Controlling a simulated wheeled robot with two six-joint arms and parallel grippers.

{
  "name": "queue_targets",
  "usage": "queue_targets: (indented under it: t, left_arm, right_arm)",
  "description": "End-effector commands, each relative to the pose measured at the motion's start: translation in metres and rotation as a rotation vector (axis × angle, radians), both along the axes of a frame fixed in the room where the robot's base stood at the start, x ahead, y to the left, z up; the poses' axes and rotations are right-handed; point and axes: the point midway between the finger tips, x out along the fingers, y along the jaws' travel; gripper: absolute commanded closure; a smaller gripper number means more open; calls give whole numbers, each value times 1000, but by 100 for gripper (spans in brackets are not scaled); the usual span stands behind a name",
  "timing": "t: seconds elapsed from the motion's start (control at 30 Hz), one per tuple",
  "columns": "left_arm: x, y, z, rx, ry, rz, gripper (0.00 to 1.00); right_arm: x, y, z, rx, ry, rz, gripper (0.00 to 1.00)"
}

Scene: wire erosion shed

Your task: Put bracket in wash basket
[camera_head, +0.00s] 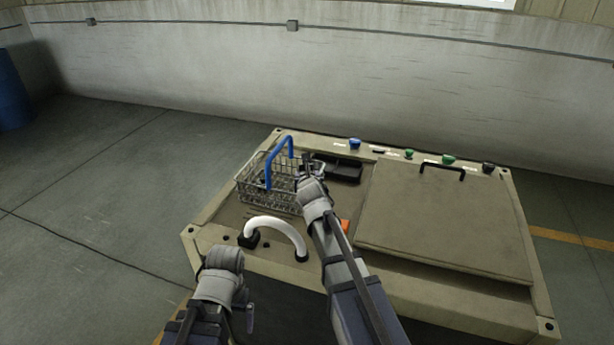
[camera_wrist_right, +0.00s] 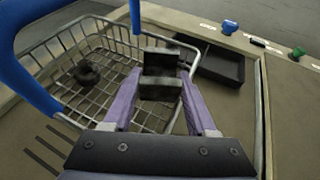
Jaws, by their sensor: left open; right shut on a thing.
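The wash basket (camera_head: 262,192) is a wire basket with a blue handle, on the left part of the bench top. It also fills the left of the right wrist view (camera_wrist_right: 62,98). My right gripper (camera_wrist_right: 158,92) is shut on a dark, angled bracket (camera_wrist_right: 160,64), held between its purple fingers over the right side of the basket. I cannot tell how far the bracket is above the basket floor. In the head view, the right gripper is small beside the basket. My left gripper (camera_head: 248,314) is open, low in front of the bench, with its fingers barely showing.
A dark round part (camera_wrist_right: 87,74) lies inside the basket. A black tray (camera_head: 346,170) sits right of it. A white curved handle (camera_head: 278,224) rises at the front of the bench. A large lid (camera_head: 445,220) covers the right side. Coloured knobs line the back edge.

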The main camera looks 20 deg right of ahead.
Motion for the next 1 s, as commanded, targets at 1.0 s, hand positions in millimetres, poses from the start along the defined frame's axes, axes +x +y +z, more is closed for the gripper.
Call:
queue_targets:
  t: [1.0]
  left_arm:
    - [0,0,41,0,0,0,7]
  right_arm:
    - [-61,12,41,-1,0,1,13]
